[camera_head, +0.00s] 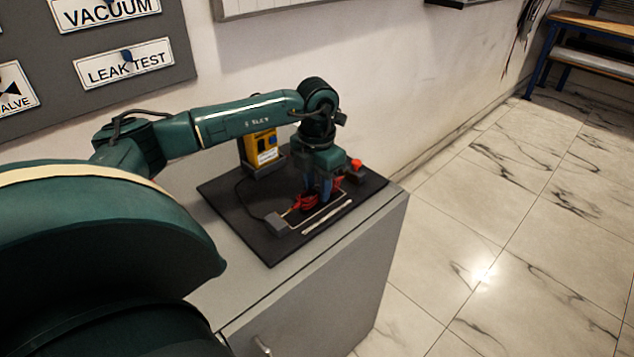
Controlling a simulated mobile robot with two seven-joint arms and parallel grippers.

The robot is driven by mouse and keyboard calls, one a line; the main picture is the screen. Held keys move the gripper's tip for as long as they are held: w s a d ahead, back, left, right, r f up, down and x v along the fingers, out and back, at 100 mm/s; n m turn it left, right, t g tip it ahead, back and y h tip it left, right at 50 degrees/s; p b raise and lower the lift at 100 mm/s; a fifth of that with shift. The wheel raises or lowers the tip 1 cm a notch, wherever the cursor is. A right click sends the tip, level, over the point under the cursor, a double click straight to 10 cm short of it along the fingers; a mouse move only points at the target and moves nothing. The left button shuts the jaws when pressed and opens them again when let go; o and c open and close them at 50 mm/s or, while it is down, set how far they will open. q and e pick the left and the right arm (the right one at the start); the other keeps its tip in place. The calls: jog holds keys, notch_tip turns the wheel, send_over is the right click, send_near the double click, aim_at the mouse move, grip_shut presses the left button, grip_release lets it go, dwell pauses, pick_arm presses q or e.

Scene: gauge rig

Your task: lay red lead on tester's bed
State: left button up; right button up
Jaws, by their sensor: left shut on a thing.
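The red lead (305,203) is a small bundle low over the dark board (238,210) on the grey cabinet. My left gripper (319,192) points down and is shut on the red lead. The blue fingers hide part of it. I cannot tell whether the lead touches the surface below. The yellow tester (262,146) stands upright behind and left of the gripper. My right gripper is out of view.
A small grey block (277,221) with a dark cable lies on the board's front left. A red knob-like part (356,164) is right of my gripper. The wall is close behind. Marble floor (480,230) lies open to the right.

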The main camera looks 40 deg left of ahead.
pick_arm(q)
jog(key=shift+f+b, duration=0.4)
jog(key=shift+f, duration=0.3)
jog(key=shift+f, duration=0.15)
jog(key=o, duration=1.5)
jog(key=shift+o, duration=0.2)
